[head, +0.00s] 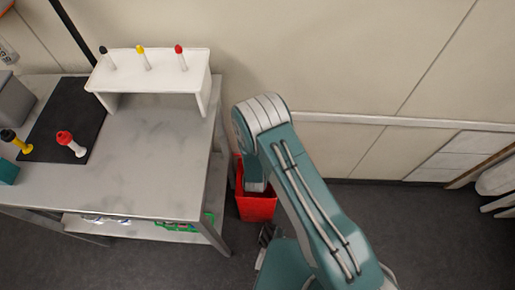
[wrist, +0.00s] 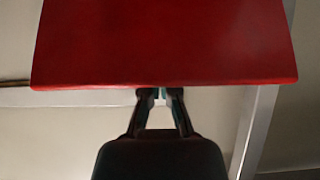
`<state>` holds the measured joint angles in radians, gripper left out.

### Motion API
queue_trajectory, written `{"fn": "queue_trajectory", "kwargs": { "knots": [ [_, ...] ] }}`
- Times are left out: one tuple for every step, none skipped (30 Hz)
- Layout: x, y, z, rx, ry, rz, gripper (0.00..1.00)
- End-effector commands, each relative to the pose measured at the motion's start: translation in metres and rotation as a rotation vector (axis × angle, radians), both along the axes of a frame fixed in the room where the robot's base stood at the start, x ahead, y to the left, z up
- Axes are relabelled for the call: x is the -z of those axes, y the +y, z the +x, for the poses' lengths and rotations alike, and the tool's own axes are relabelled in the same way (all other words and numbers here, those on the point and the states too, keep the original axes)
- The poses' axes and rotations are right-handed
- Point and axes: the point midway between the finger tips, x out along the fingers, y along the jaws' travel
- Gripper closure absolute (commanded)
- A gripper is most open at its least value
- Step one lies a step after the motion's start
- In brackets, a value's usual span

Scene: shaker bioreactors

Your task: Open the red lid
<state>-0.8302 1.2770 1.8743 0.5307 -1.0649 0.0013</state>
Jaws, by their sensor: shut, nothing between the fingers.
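A red bin (head: 257,206) stands on the floor beside the table, partly covered by my arm in the head view. A flat red panel (wrist: 165,40), which looks like its lid, fills the top of the wrist view, with its straight edge running across the picture. My gripper (wrist: 160,94) is shut and empty, and its fingertips are at the middle of that edge. The very tips look covered by the panel, and I cannot tell whether they touch it.
A grey table (head: 150,175) stands left of the bin. It carries a white rack (head: 155,82) with several coloured-top pieces, and a black mat (head: 65,120) with a red-topped piece (head: 70,143). A wall is behind; open floor (head: 400,240) lies to the right.

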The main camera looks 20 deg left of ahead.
Motion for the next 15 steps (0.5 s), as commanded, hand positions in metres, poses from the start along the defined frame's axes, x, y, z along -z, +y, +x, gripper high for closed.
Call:
{"fn": "queue_trajectory", "kwargs": {
  "knots": [
    [0.0, 0.0, 0.001, 0.0, 0.002, -0.001, 1.0],
    [-0.001, 0.001, 0.002, 0.001, 0.006, -0.001, 1.0],
    [-0.002, 0.001, 0.004, 0.001, 0.012, -0.003, 1.0],
    [-0.002, 0.002, 0.006, 0.002, 0.019, -0.006, 1.0],
    [-0.003, 0.002, 0.008, 0.004, 0.03, -0.009, 1.0],
    [-0.004, 0.003, 0.011, 0.004, 0.046, -0.013, 1.0],
    [-0.004, 0.004, 0.014, 0.006, 0.06, -0.017, 1.0],
    [-0.006, 0.005, 0.017, 0.005, 0.074, -0.022, 1.0],
    [-0.006, 0.006, 0.02, 0.005, 0.095, -0.028, 1.0],
    [-0.007, 0.007, 0.023, 0.006, 0.109, -0.033, 1.0],
    [-0.007, 0.008, 0.026, 0.005, 0.123, -0.038, 1.0],
    [-0.008, 0.009, 0.03, 0.006, 0.143, -0.045, 1.0],
    [-0.009, 0.009, 0.033, 0.006, 0.157, -0.049, 1.0],
    [-0.009, 0.011, 0.035, 0.006, 0.172, -0.055, 1.0],
    [-0.009, 0.012, 0.039, 0.006, 0.192, -0.059, 1.0]
  ]
}}
